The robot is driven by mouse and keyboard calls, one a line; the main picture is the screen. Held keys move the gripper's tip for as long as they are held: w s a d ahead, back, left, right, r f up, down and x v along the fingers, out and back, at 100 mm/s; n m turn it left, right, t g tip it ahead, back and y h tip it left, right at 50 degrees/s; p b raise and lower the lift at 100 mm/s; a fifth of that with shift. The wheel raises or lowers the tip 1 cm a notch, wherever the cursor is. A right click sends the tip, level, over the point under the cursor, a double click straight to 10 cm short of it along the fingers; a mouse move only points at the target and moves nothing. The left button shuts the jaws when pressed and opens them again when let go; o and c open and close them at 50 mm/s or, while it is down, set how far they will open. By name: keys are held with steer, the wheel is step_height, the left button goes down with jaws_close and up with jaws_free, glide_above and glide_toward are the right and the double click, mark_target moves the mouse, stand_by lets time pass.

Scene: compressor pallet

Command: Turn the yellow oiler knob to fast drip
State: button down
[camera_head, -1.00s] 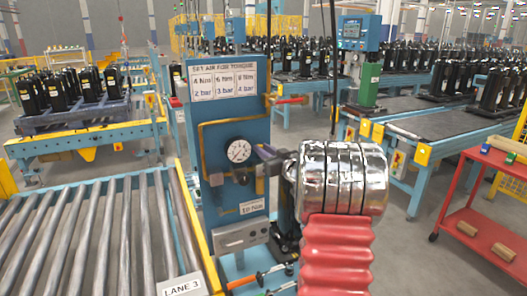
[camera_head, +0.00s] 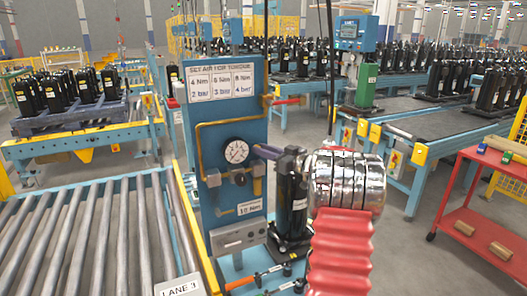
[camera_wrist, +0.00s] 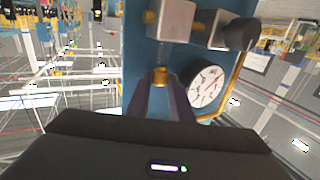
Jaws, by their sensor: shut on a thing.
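The yellow oiler knob (camera_wrist: 160,76) shows in the wrist view as a small brass-yellow knob on the blue panel (camera_wrist: 137,50). The fingertips of my gripper (camera_wrist: 161,90) are shut on it, one dark finger on each side. In the head view my gripper (camera_head: 262,151) reaches the panel (camera_head: 222,110) just right of the round white gauge (camera_head: 237,151), and it hides the knob there. The gauge also shows in the wrist view (camera_wrist: 208,85), right of the fingers. Any drip marking on the knob is too small to read.
Above the fingers in the wrist view are a pale block (camera_wrist: 171,20) and a black knob (camera_wrist: 240,35). A torque sign (camera_head: 221,80) tops the panel. A roller conveyor (camera_head: 85,235) stands left, and a red cart (camera_head: 470,235) right. Open floor lies before the cart.

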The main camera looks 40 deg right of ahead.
steer(key=shift+f, duration=0.1)
steer(key=c, duration=1.8)
jaws_free()
steer(key=shift+c, duration=0.2)
steer(key=s+d, duration=0.2)
steer(key=s, duration=1.1)
steer(key=shift+s+d, duration=0.15)
steer(key=shift+s, duration=0.2)
steer(key=shift+o, duration=0.5)
